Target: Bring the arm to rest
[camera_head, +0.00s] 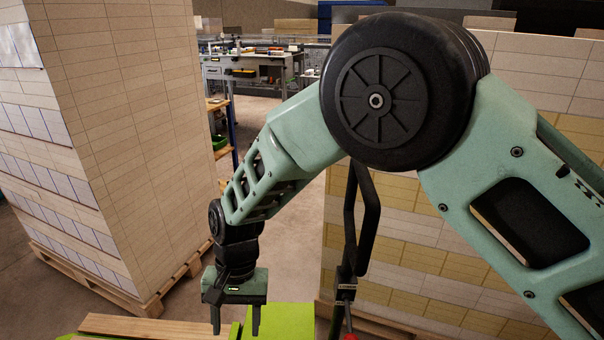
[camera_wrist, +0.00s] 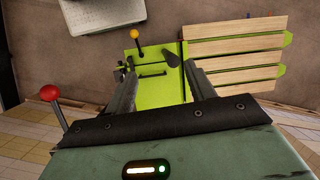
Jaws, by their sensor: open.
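My arm is green with black joints and reaches across the head view from the right, bending down at the left of centre. My gripper (camera_head: 236,328) hangs at its end, pointing down, with its two fingers apart and nothing between them. In the wrist view my gripper (camera_wrist: 163,88) shows both fingers spread over a green machine or cart surface (camera_wrist: 150,92). The fingers appear above that surface; I cannot tell the exact gap.
Tall stacks of reams stand on pallets at left (camera_head: 125,120) and right (camera_head: 420,250). Wooden slats (camera_wrist: 235,45) lie beside the green surface. A red-knobbed lever (camera_wrist: 50,93) and a yellow knob (camera_wrist: 134,33) stick up nearby. Workbenches (camera_head: 255,65) stand far back, with open floor before them.

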